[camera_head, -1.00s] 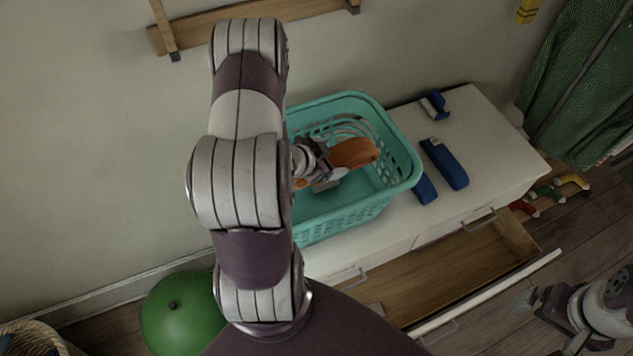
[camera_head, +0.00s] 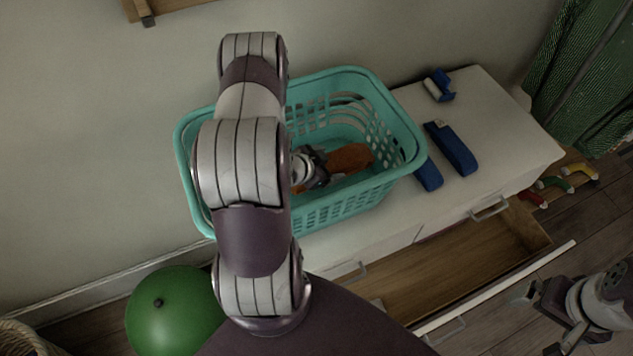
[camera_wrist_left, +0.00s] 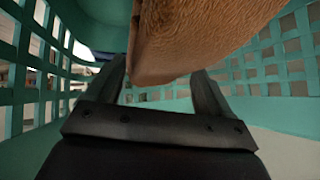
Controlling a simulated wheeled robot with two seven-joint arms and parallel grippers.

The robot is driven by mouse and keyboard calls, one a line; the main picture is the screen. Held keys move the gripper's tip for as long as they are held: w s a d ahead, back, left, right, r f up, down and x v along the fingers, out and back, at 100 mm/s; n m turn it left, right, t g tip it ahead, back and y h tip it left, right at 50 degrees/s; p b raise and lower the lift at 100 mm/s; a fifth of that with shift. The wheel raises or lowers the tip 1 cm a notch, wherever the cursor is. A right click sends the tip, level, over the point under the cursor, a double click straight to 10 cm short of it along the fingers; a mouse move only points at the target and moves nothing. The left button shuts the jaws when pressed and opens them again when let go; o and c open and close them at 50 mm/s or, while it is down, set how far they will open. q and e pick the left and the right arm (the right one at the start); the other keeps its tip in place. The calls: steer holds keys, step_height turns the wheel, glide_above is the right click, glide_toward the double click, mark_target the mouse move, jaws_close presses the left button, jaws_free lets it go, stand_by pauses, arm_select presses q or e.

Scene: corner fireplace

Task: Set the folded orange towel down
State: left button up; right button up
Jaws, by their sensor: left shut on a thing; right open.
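The folded orange towel (camera_head: 350,158) is low inside the teal laundry basket (camera_head: 402,140), which stands on the white cabinet top. My left gripper (camera_head: 318,170) is down in the basket, shut on the towel. In the left wrist view the towel (camera_wrist_left: 200,35) fills the upper middle between the two fingers (camera_wrist_left: 165,90), with basket walls around it. I cannot tell whether the towel touches the basket floor. My left arm hides part of the basket's left side. My right gripper (camera_head: 535,295) is open and empty at the lower right.
Several blue items, including a long blue case (camera_head: 452,148), lie on the white cabinet (camera_head: 510,130) right of the basket. An open drawer (camera_head: 460,265) juts out in front. A green balloon-like ball (camera_head: 175,312) is at lower left. A green curtain (camera_head: 590,80) hangs at right.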

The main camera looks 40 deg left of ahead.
arm_select(q)
step_height(320, 180, down, 4)
steer(key=shift+s+f, duration=0.15)
steer(key=shift+f, duration=0.5)
steer(key=shift+f, duration=0.25)
steer(key=o, duration=1.6)
steer(key=shift+f, duration=0.1)
steer(key=shift+c, duration=0.2)
steer(key=shift+s+r, duration=0.1)
steer(key=shift+r, duration=0.55)
steer(key=d+v, duration=0.1)
steer(key=v, duration=1)
steer(key=shift+s+a, duration=0.25)
steer(key=shift+a, duration=0.25)
steer(key=shift+r, duration=0.1)
